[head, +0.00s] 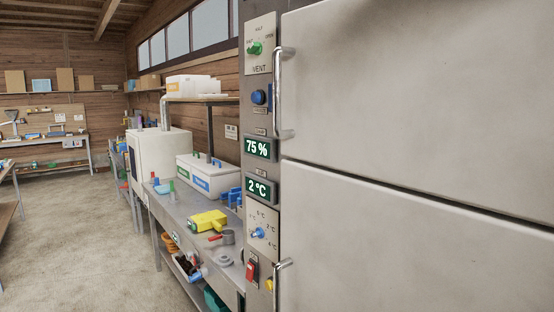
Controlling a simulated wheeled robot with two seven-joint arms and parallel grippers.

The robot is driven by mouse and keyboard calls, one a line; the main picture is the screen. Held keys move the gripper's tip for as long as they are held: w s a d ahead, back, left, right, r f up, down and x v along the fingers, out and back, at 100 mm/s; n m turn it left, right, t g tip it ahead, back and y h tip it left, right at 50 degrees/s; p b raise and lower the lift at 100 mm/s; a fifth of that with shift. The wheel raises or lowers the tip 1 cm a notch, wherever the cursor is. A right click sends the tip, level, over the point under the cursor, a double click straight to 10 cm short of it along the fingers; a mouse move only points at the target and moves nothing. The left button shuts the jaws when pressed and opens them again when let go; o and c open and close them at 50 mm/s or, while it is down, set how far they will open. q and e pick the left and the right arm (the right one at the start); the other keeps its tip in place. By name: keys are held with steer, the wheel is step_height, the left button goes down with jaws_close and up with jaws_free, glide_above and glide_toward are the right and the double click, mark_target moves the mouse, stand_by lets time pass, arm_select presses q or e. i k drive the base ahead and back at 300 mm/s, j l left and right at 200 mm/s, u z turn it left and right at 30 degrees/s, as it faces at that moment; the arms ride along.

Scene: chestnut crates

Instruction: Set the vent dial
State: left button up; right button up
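The vent dial is a green knob (255,48) at the top of a narrow grey control strip, on a pale plate (261,69) marked VENT. HALF is printed above the knob, with one mark to its left and one to its right; these are small and hard to read. I cannot tell which mark the knob points to. Neither of my grippers shows in the head view.
Below the dial are a blue knob (258,97), displays reading 75 % (258,149) and 2 °C (261,190), another blue dial (257,233) and a red switch (252,271). Metal handles (284,95) project from large doors (420,90) at right. A cluttered bench (185,208) stands left; floor (80,240) is open.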

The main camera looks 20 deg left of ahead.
mark_target(255, 47)
steer(key=i+j, duration=0.2)
steer(key=j, duration=0.25)
steer(key=i+j, duration=0.25)
steer(key=j, duration=0.15)
steer(key=i+j, duration=0.2)
steer(key=j, duration=0.25)
steer(key=i+j, duration=0.25)
steer(key=j, duration=0.15)
steer(key=i+j+z, duration=0.1)
steer(key=j, duration=0.35)
steer(key=i+j, duration=0.55)
steer(key=j, duration=0.3)
steer(key=i+j, duration=0.2)
steer(key=j, duration=0.25)
